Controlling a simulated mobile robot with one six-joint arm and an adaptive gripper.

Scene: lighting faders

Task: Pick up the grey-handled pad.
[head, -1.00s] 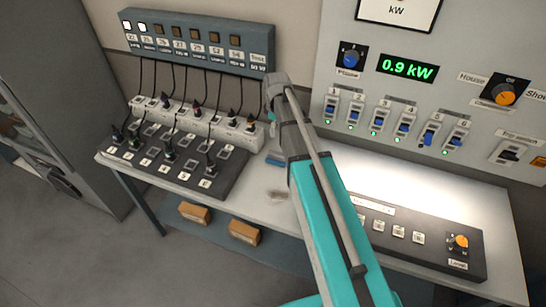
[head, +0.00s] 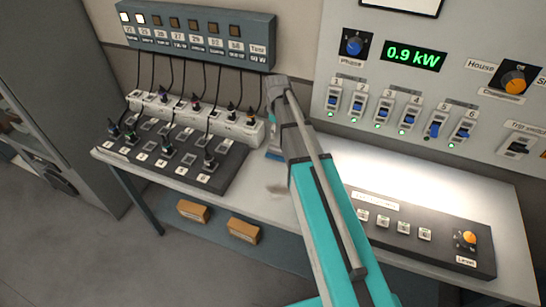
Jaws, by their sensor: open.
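A small blue-sided thing with a greyish top (head: 274,154) lies on the white table (head: 235,196), right of the black socket board. My arm partly covers it, and I cannot tell whether it is the grey-handled pad. A faint grey-brown patch (head: 278,190) marks the table in front of it. My teal and grey arm crosses the middle of the head view. My gripper does not show; the arm hides that area.
A board with several plugs and cables (head: 172,155) fills the table's left part. A fader desk with an orange knob (head: 425,232) stands at the right front. A switch panel (head: 440,75) stands behind. Bright bare table lies between desk and panel.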

